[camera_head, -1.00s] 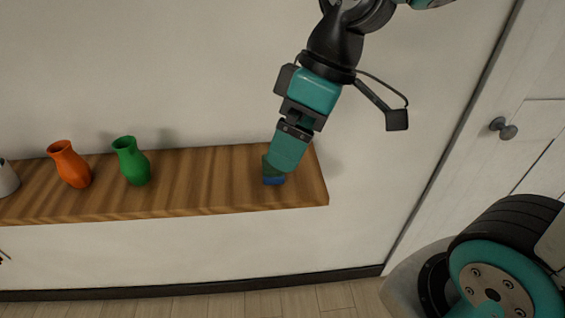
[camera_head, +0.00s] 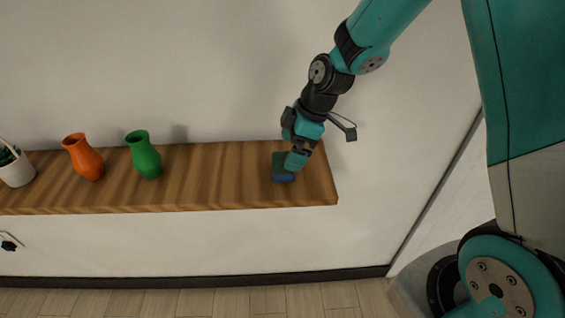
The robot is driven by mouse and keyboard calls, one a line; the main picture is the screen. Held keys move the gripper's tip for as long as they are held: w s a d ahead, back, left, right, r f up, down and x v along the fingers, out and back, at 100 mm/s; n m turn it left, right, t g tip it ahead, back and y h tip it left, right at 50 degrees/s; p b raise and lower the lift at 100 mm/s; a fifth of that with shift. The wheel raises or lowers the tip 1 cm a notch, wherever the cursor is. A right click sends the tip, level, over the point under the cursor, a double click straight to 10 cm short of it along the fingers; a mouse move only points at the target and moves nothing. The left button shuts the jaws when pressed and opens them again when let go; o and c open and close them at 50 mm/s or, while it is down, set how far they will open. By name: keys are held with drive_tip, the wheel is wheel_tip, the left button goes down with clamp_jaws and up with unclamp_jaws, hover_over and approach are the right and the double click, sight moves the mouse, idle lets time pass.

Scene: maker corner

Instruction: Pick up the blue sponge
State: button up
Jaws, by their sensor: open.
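The blue sponge (camera_head: 281,177) lies on the wooden shelf (camera_head: 225,180) near its right end. It has a dark green top and a blue lower part. My gripper (camera_head: 292,166) is right at the sponge, over its right side, with its teal fingers pointing down. The gripper is open, and its fingers hide part of the sponge. I cannot tell whether the fingers touch it.
A green vase (camera_head: 145,157) and an orange vase (camera_head: 84,159) stand on the shelf to the left. The shelf between the green vase and the sponge is clear. The wall is close behind.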

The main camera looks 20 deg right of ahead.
sight(282, 161)
drive_tip(key=shift+p+x, duration=1.15)
drive_tip(key=shift+x, duration=1.8)
drive_tip(key=shift+w+d, duration=0.1)
drive_tip(key=shift+w, duration=0.1)
drive_tip(key=shift+c, duration=0.5)
drive_tip(key=c, duration=0.7)
